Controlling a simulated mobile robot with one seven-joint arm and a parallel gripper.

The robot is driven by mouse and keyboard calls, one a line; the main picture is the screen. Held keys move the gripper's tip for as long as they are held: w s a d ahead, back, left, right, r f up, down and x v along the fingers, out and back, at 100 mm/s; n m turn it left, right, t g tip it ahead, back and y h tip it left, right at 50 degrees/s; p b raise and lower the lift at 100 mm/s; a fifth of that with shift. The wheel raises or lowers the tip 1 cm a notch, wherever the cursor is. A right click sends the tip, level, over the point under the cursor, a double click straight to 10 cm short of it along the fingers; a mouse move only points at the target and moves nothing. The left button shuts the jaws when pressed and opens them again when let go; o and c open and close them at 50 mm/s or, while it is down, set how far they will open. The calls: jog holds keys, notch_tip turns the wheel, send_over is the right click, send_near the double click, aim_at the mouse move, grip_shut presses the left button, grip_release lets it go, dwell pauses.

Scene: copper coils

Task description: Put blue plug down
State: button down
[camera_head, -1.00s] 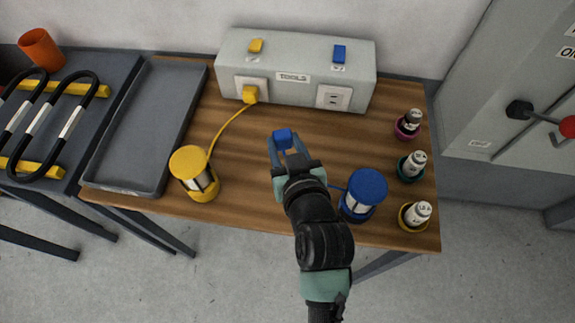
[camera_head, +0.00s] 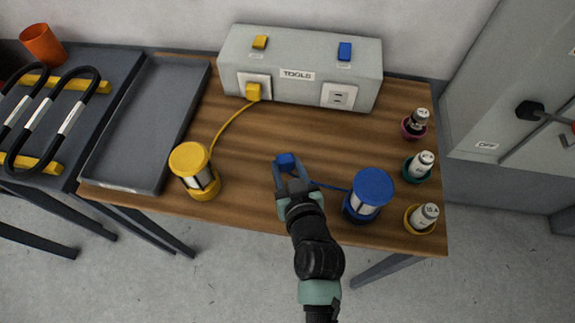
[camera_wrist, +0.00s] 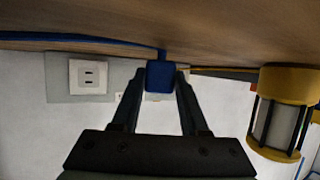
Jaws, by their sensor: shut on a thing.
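The blue plug (camera_head: 285,161) is between the fingers of my gripper (camera_head: 282,170), over the middle of the wooden table. My gripper is shut on it. In the wrist view the plug (camera_wrist: 160,75) sits between both fingertips, close to the tabletop; I cannot tell whether it touches. A blue cord (camera_head: 328,186) runs from the plug to the blue coil lamp (camera_head: 368,193), which stands on the table right of my gripper.
A yellow lamp (camera_head: 195,170) stands left. A grey tray (camera_head: 145,125) lies left.

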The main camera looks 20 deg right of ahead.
jog(key=shift+f+b, duration=0.45)
jog(key=shift+f, duration=0.15)
jog(key=shift+c, duration=2.1)
grip_release()
jog(key=shift+r, duration=0.1)
jog(key=shift+r+p, duration=0.2)
jog(key=shift+p, duration=0.1)
jog(key=v, duration=1.2)
jog(key=shift+r, duration=0.4)
